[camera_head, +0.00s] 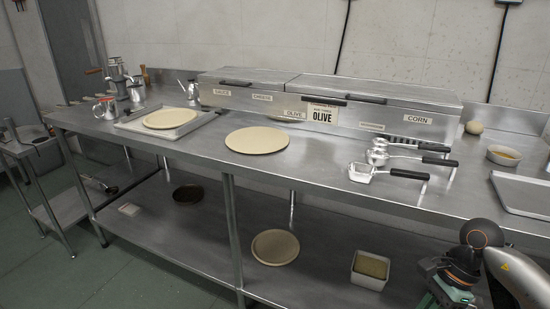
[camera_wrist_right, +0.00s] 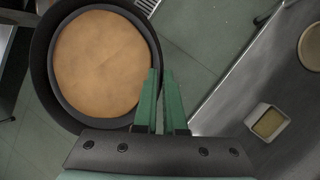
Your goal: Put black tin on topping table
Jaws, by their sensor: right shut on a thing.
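The black tin (camera_wrist_right: 41,68) is round and holds a flat tan disc (camera_wrist_right: 98,62). It fills the left of the right wrist view. My right gripper (camera_wrist_right: 158,76) is shut on the tin's rim, with its green fingers at the tin's right side. The tin hangs above the green floor. In the head view my right arm shows at the lower right, and the tin is out of frame. The topping table (camera_head: 310,172) is a long steel table with broad bare patches on its top. My left gripper is not in view.
A steel topping box (camera_head: 245,95) labelled OLIVE and CORN lines the table's back. Dough discs (camera_head: 257,140), a tray (camera_head: 203,119), black-handled utensils (camera_head: 362,174) and a bowl (camera_head: 503,156) stand on top. The lower shelf (camera_head: 180,250) holds a pale disc and a square container (camera_head: 370,270).

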